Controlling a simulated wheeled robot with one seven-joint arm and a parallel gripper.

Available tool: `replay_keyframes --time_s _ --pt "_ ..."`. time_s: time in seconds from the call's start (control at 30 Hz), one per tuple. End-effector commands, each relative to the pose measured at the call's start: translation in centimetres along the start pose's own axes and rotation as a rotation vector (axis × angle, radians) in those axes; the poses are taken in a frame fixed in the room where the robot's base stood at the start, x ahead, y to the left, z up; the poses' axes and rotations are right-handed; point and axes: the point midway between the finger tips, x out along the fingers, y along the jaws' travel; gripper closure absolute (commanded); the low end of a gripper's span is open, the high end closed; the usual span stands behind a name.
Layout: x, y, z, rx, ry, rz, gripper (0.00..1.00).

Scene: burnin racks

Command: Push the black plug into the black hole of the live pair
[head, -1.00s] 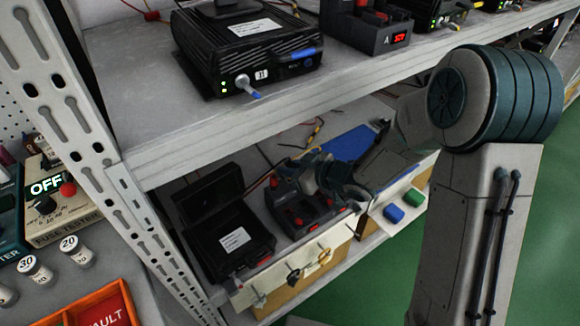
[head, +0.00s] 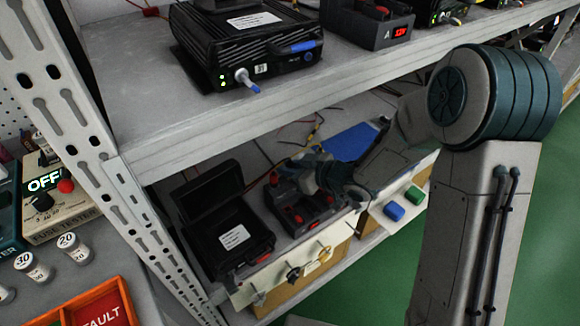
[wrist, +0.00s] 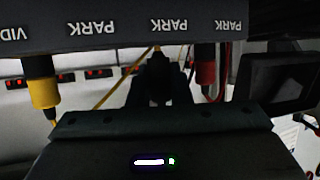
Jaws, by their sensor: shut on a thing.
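In the head view my gripper (head: 296,166) reaches in over the lower shelf, behind a dark unit with red buttons (head: 301,213), and my own wrist partly covers it. In the wrist view my gripper (wrist: 157,82) shows as dark fingers at the centre. It is shut on a small dark piece, which looks like the black plug; the fingers hide most of it. It is below a dark strip lettered PARK (wrist: 165,28), between a yellow plug (wrist: 42,88) and a red plug (wrist: 205,72). I cannot make out the black hole or the live pair.
A black open-lidded case (head: 235,240) stands left of the dark unit. The upper shelf (head: 200,120) overhangs my arm, and a perforated post (head: 75,110) stands at the left. Loose wires lie behind.

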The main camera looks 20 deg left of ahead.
Motion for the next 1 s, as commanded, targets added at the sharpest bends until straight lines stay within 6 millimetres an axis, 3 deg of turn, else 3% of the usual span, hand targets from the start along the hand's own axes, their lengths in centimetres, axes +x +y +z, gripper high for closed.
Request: replay_keyframes --time_s 1.0 --pt "0.41 -0.04 0.8 -0.001 0.001 -0.001 0.99"
